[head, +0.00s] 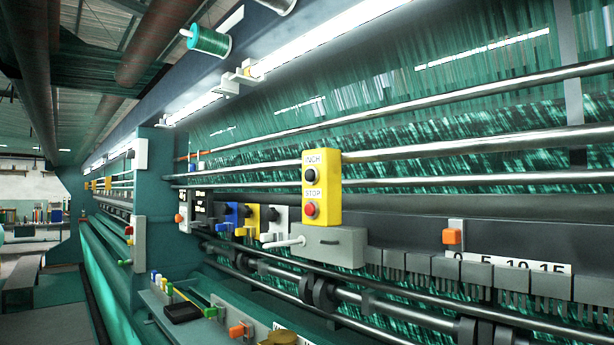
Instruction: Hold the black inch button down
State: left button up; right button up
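The yellow control box (333,188) stands upright at the middle of the machine, on top of a grey housing (330,247). The black button (310,175) is on its front face, under the label INCH. A red button (310,209) sits below it, under the label STOP. Nothing touches either button. Neither of my grippers shows in the head view.
Long steel rollers (450,150) run across the machine in front of green netting. A white lever (284,242) sticks out left of the grey housing. A lower ledge holds a black item (183,312) and small coloured parts. A walkway (45,310) lies at lower left.

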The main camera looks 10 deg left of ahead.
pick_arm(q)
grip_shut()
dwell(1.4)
